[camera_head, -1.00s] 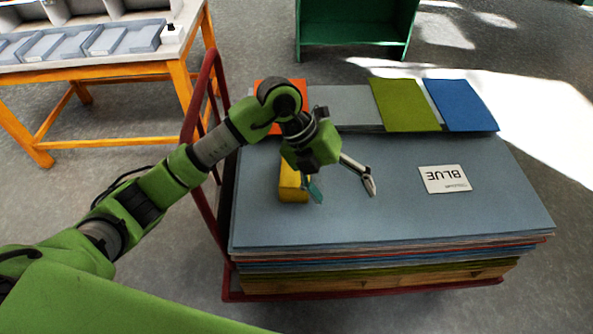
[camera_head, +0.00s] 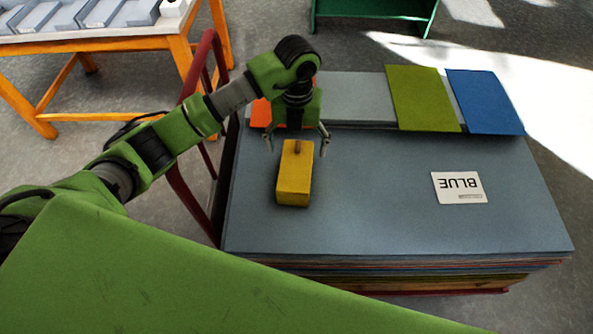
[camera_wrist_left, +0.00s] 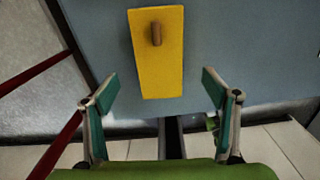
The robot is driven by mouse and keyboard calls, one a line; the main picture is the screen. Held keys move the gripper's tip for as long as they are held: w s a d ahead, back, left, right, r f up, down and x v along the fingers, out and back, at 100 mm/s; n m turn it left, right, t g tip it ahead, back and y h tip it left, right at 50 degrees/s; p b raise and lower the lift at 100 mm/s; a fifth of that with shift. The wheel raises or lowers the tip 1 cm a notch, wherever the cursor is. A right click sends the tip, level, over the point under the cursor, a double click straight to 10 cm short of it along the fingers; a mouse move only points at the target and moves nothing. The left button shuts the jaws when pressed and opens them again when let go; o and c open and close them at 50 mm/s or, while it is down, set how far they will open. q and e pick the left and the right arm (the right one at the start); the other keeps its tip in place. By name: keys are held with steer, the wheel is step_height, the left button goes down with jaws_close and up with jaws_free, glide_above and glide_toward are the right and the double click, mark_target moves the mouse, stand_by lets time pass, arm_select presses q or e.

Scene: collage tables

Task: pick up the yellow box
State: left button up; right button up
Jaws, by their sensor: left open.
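The yellow box (camera_head: 294,180) lies on the grey-blue top sheet of the stacked boards, with a small brown knob on its upper face. It also shows in the left wrist view (camera_wrist_left: 157,70), ahead of the fingertips and between their lines. My left gripper (camera_head: 297,143) is open and empty at the far end of the box, with one finger to each side. In the left wrist view both fingers of the left gripper (camera_wrist_left: 160,90) stand wide apart, clear of the box. My right gripper is not in view.
The board stack (camera_head: 390,215) sits on a cart with a red rail (camera_head: 187,195) at its left. A white card reading BLUE (camera_head: 459,187) lies to the right. Orange, green (camera_head: 422,98) and blue (camera_head: 485,101) sheets lie at the back. An orange-framed table (camera_head: 130,43) stands back left.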

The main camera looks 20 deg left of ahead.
mark_target(296, 164)
arm_select(q)
step_height(296, 164, down, 3)
steer(key=shift+r, duration=0.2)
steer(key=shift+w+f, duration=0.1)
steer(key=shift+f, duration=0.15)
steer(key=f, duration=0.2)
steer(key=f+p, duration=0.1)
steer(key=f, duration=0.1)
steer(key=shift+s+a, duration=0.1)
steer(key=shift+s, duration=0.15)
steer(key=shift+f, duration=0.6)
steer(key=shift+w, duration=0.1)
steer(key=c, duration=1.6)
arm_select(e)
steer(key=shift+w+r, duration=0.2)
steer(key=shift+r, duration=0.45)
